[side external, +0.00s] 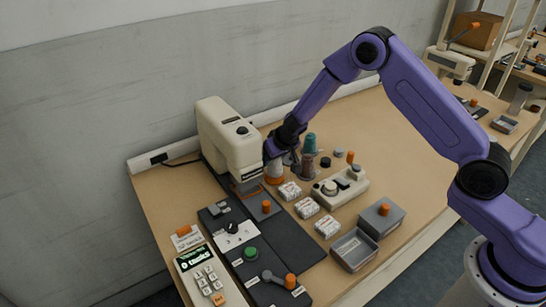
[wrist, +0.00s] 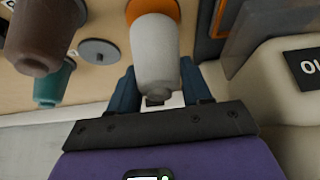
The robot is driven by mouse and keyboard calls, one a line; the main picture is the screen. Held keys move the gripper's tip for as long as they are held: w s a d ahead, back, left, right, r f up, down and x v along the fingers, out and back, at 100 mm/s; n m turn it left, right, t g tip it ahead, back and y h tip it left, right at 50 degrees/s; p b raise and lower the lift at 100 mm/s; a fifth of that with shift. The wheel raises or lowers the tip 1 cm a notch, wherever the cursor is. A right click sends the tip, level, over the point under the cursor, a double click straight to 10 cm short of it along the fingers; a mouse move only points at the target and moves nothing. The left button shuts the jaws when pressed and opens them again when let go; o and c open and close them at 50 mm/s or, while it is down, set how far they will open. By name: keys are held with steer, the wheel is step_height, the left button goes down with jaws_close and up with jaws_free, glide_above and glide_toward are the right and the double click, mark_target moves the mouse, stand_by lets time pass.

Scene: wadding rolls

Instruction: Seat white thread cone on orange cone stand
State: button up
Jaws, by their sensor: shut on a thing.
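The white thread cone (wrist: 156,50) is between the fingers of my gripper (wrist: 160,92) in the wrist view, with its narrow end toward the gripper. My gripper is shut on it. The orange cone stand (wrist: 160,6) shows as a rim around the cone's wide end. In the side view my gripper (side external: 281,155) is above the orange stand (side external: 274,180), beside the sewing machine. The white cone (side external: 275,171) is mostly hidden there by the gripper. I cannot tell whether the cone's base touches the stand.
A cream sewing machine (side external: 226,140) stands close on the left. A teal cone (side external: 309,143) and a brown cone (side external: 307,167) stand close on the right. Wrapped white packs (side external: 307,207), a control box (side external: 341,186) and a grey tray (side external: 354,250) lie in front. The table's back right is clear.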

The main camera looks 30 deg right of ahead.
steer(key=shift+f, duration=0.9)
stand_by(0.8)
steer(key=o, duration=1.6)
steer(key=shift+a+r, duration=0.1)
steer(key=shift+r, duration=3.95)
